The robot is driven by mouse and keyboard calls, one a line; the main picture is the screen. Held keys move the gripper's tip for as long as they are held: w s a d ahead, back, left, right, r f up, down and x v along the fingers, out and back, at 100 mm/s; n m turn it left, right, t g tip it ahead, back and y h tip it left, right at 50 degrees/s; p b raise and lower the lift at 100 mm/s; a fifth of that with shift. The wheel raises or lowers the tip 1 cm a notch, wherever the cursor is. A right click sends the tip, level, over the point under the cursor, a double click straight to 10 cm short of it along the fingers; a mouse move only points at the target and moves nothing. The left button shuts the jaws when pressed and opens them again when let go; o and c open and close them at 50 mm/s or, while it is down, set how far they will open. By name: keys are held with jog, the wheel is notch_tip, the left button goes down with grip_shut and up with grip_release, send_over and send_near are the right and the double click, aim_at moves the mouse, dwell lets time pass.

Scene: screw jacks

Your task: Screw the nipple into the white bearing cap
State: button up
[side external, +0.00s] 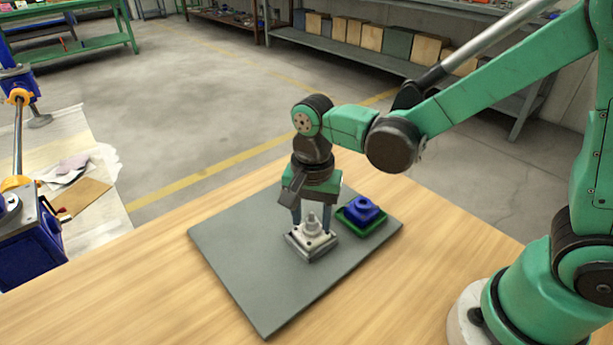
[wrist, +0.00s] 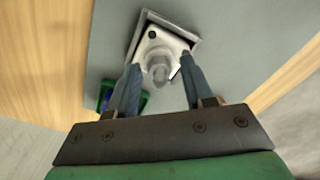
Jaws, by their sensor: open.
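The white bearing cap (side external: 312,243) sits on the grey mat, in a shallow pale holder; it also shows in the wrist view (wrist: 152,45). The grey nipple (side external: 312,223) stands upright at the middle of the cap and shows in the wrist view (wrist: 160,73). How deep it sits in the cap I cannot tell. My gripper (side external: 311,222) points down over the cap, its fingers on either side of the nipple. In the wrist view my gripper (wrist: 158,66) is open, with gaps between both fingers and the nipple.
A blue block-like part (side external: 362,207) sits in a green tray (side external: 379,225) close to the right of the cap. The grey mat (side external: 250,285) is bare in front and to the left. The wooden table (side external: 160,285) around it is clear.

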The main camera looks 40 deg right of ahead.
jog(key=n, duration=0.9)
jog(key=shift+n, duration=0.3)
jog(key=n, duration=0.3)
jog(key=shift+n, duration=0.4)
jog(key=n, duration=0.3)
jog(key=shift+n, duration=0.3)
grip_shut()
jog(key=m, duration=1.2)
jog(key=shift+f+m, duration=0.1)
jog(key=shift+m, duration=0.3)
jog(key=m, duration=0.5)
jog(key=shift+m, duration=0.3)
jog(key=m, duration=0.5)
jog(key=shift+d+m, duration=0.1)
jog(key=shift+m, duration=0.2)
jog(key=shift+o, duration=1)
grip_release()
